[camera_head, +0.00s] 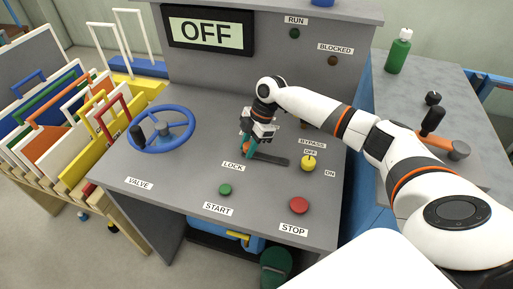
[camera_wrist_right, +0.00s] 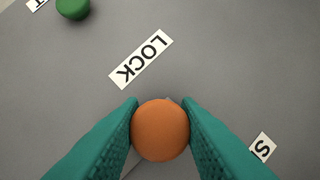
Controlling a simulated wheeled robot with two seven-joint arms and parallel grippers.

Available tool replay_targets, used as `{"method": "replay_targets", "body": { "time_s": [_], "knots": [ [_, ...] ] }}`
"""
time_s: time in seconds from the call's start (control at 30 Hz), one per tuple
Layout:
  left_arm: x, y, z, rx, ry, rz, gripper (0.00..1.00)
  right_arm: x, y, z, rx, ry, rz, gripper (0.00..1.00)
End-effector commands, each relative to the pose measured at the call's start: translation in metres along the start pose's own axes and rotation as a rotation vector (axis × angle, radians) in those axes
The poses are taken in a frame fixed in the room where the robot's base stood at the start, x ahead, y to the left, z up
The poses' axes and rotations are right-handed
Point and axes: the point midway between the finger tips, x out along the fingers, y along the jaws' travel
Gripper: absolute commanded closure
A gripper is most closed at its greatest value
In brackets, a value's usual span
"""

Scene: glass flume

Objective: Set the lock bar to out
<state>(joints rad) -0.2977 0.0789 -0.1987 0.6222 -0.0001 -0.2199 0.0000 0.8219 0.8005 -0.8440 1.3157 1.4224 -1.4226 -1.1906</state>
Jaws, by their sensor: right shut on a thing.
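The lock bar's round orange knob (camera_wrist_right: 160,130) sits between the two teal fingers of my right gripper (camera_wrist_right: 160,128), which touch it on both sides. In the head view the right gripper (camera_head: 250,149) reaches down to the console at the left end of a dark slot (camera_head: 272,160), just above the LOCK label (camera_head: 233,167). Only a little of the orange knob (camera_head: 246,147) shows there. The LOCK label is also clear in the right wrist view (camera_wrist_right: 141,60). My left gripper is not in view.
The grey console (camera_head: 180,180) carries a blue valve wheel (camera_head: 161,140) at left, a yellow bypass knob (camera_head: 309,163) right of the slot, a green start button (camera_head: 225,190) and a red stop button (camera_head: 299,205). The display (camera_head: 207,33) reads OFF.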

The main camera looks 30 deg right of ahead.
Motion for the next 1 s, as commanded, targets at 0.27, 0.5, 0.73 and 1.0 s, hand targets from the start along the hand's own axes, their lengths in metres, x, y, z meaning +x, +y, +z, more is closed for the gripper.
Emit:
{"method": "replay_targets", "body": {
  "time_s": [0.27, 0.5, 0.73, 1.0],
  "knots": [
    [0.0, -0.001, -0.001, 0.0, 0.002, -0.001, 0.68, 0.0, -0.002, 0.003, -0.002, -0.005, -0.008, 0.64],
    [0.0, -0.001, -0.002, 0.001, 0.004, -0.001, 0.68, 0.0, -0.001, 0.002, -0.002, -0.004, -0.006, 0.48],
    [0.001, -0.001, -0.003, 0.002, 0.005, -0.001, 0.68, -0.006, -0.002, 0.001, -0.001, -0.003, -0.007, 0.48],
    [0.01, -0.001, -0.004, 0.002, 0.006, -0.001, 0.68, -0.055, -0.003, 0.001, -0.003, -0.003, -0.011, 0.48]
  ]
}}
